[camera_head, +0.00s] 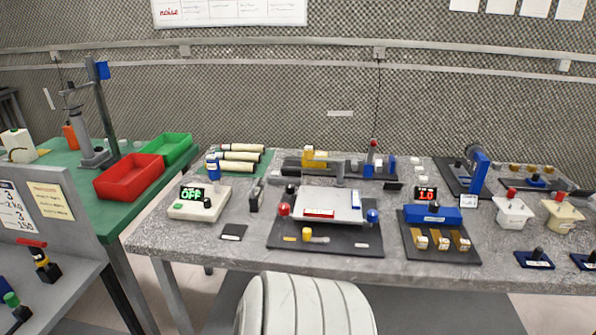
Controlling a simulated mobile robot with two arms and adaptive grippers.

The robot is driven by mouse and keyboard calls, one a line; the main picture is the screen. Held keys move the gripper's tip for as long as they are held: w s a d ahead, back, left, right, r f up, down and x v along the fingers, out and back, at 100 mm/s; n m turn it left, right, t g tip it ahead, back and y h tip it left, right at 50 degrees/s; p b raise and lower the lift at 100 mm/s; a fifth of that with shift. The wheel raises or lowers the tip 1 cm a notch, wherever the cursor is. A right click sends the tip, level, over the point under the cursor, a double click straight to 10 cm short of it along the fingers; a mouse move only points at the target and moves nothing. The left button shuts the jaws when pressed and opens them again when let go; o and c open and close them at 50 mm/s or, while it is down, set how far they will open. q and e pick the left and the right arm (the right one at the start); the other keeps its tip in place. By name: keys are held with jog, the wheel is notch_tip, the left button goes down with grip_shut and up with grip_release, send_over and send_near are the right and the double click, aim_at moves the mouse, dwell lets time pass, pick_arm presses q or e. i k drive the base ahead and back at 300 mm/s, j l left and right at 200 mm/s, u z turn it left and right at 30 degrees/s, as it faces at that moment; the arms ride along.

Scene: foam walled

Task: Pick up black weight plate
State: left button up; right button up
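I cannot single out the black weight plate with certainty. A small flat black square piece (233,232) lies near the front left of the grey speckled table (190,245). Another small flat black piece (394,186) lies farther back, near the middle. Two dark pieces with black knobs, a left one (535,258) and a right one (585,262), sit at the front right. Neither of my grippers is in view.
A black board (285,240) with a silver plate (340,204) fills the table's middle. Red (130,178) and green (172,149) bins stand on a green table at left.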

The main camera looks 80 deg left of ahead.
aim_at(256, 197)
jog(key=u, duration=3.05)
jog(key=i+l+z, duration=0.15)
jog(key=i+l, duration=0.15)
jog(key=l, duration=0.15)
jog(key=i+l+z, duration=0.15)
jog(key=i+l, duration=0.15)
jog(key=l, duration=0.15)
